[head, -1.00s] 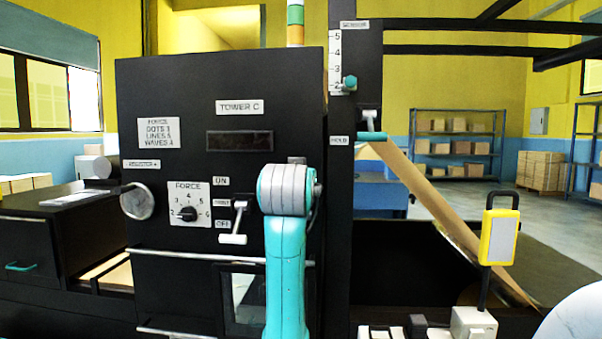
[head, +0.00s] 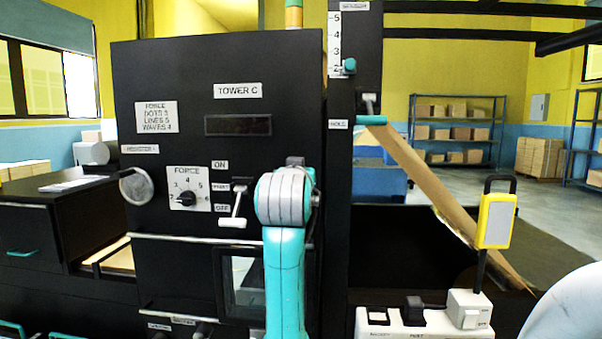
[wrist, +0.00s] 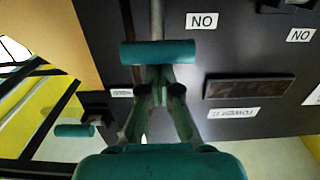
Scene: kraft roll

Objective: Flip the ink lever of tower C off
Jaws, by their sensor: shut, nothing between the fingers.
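The black tower C panel (head: 160,75) fills the left-centre of the head view. Its white-handled lever (head: 233,222) hangs down beside the ON label (head: 219,165) and OFF label (head: 222,208), its handle at or just below OFF. The label between them is too small to read surely. In the wrist view, turned upside down, my gripper (wrist: 158,76) is shut and empty. A teal bar handle (wrist: 158,52) on a grey rod lies right at its fingertips; contact is unclear. My arm hides this spot in the head view.
A teal HOLD handle (head: 370,120) and a brown paper web (head: 425,180) are right of the tower. A FORCE dial (head: 187,197) is left of the white lever. A yellow pendant (head: 496,220) stands at the right, above a white switch box (head: 420,325).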

